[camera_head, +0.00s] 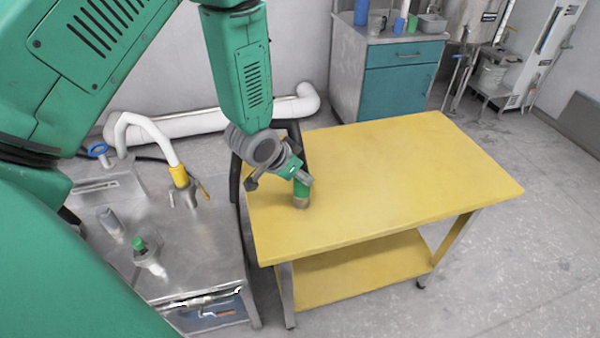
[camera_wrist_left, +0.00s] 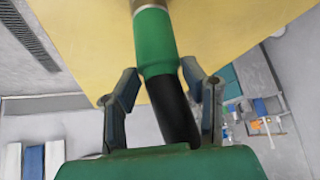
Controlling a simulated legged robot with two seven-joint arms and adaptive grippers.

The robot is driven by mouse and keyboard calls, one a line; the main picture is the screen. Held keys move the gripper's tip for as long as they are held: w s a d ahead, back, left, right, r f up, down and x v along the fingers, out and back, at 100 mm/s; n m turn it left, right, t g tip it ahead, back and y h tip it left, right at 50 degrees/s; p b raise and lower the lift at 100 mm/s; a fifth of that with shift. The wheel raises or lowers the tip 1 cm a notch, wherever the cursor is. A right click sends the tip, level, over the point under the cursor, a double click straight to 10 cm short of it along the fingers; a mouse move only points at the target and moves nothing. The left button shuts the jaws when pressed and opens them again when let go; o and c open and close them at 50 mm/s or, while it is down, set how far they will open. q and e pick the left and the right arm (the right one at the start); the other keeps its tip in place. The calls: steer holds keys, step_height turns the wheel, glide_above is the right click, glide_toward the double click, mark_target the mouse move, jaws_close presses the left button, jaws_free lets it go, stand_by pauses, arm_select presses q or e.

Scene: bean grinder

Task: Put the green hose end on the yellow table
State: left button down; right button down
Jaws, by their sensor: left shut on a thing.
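The green hose end (camera_head: 302,189) has a green sleeve and a brownish metal tip. My left gripper (camera_head: 293,172) is shut around it, and it points down over the left part of the yellow table (camera_head: 400,170). I cannot tell whether the tip touches the tabletop. In the left wrist view the green sleeve (camera_wrist_left: 156,42) lies between the fingers of my left gripper (camera_wrist_left: 158,82), with the black hose (camera_wrist_left: 172,108) running back from it. The yellow tabletop (camera_wrist_left: 80,40) lies beyond the tip. My right gripper is not in view.
A metal machine cart (camera_head: 200,240) with a white hose and yellow fitting (camera_head: 179,176) stands left of the table. A black hose (camera_head: 235,178) hangs between them. A teal cabinet (camera_head: 395,85) with cups stands behind. The rest of the tabletop is clear.

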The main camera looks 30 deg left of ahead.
arm_select(q)
steer(key=c, duration=1.3)
jaws_free()
steer(key=o, duration=0.3)
steer(key=shift+a, duration=0.15)
steer(key=d+p+v, duration=0.1)
steer(key=v, duration=1.1)
steer(key=s+d+f+g, duration=0.1)
steer(key=s+f+g, duration=0.1)
steer(key=s+f, duration=0.5)
steer(key=s+d+f+n+g, duration=0.1)
steer(key=s+f+g, duration=0.1)
steer(key=s+f, duration=0.5)
steer(key=s+d+f+n+g+y, duration=0.1)
steer(key=s+f+g, duration=0.1)
steer(key=s+f, duration=0.5)
steer(key=shift+s+d+f, duration=0.2)
steer(key=shift+s+d, duration=0.15)
steer(key=shift+s, duration=0.35)
steer(key=shift+f, duration=0.1)
